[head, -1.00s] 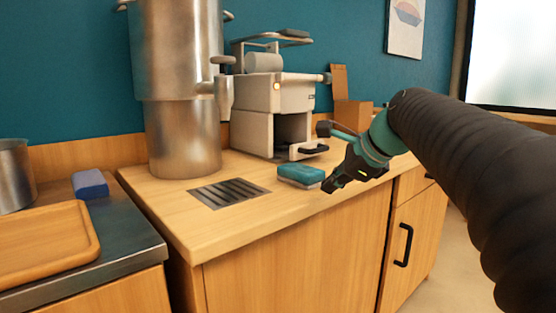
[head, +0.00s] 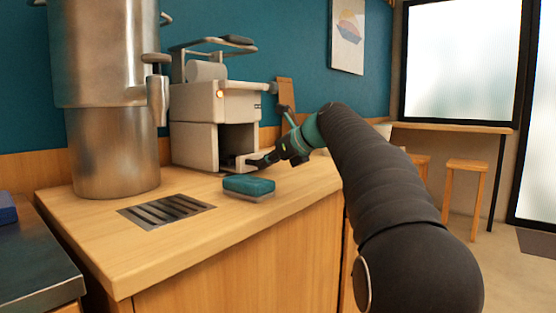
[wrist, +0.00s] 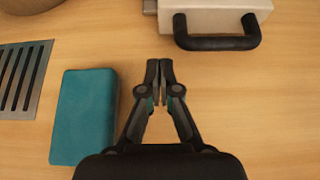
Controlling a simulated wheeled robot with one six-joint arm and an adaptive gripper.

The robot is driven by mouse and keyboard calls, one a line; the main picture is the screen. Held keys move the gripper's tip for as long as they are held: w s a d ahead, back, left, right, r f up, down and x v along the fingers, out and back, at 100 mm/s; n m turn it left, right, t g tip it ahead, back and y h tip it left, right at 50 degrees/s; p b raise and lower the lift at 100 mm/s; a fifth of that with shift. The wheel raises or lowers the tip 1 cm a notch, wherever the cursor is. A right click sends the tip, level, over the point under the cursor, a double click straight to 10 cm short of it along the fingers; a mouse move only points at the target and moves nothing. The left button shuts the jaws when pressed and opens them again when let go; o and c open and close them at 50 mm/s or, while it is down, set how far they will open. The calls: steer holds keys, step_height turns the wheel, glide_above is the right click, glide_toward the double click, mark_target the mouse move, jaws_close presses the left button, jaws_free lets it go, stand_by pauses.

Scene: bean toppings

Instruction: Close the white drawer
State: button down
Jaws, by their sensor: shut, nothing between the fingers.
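The white drawer (wrist: 214,18) is at the top of the wrist view, with its black handle (wrist: 217,43) facing me. In the head view the drawer (head: 240,167) sticks out from the bottom of the pale machine (head: 196,144), below a dark opening. My gripper (wrist: 159,63) is shut and empty, its fingertips pointing toward the drawer side, short of the handle and left of its middle. In the head view my gripper (head: 263,163) is low over the counter at the drawer's front and overlaps the handle, so contact cannot be told there.
A teal sponge (head: 248,187) lies on the wooden counter (head: 215,235), left of my gripper in the wrist view. A metal drain grate (head: 166,210) is set into the counter. A tall steel urn (head: 112,150) stands left of the machine.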

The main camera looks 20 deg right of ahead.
mark_target(241, 168)
steer(key=x, duration=0.2)
steer(key=r+x, duration=0.1)
steer(key=x, duration=0.2)
steer(key=shift+w+a, duration=0.25)
steer(key=shift+w, duration=0.05)
steer(key=shift+w+a, duration=0.35)
steer(key=shift+w, duration=0.15)
steer(key=shift+r, duration=0.1)
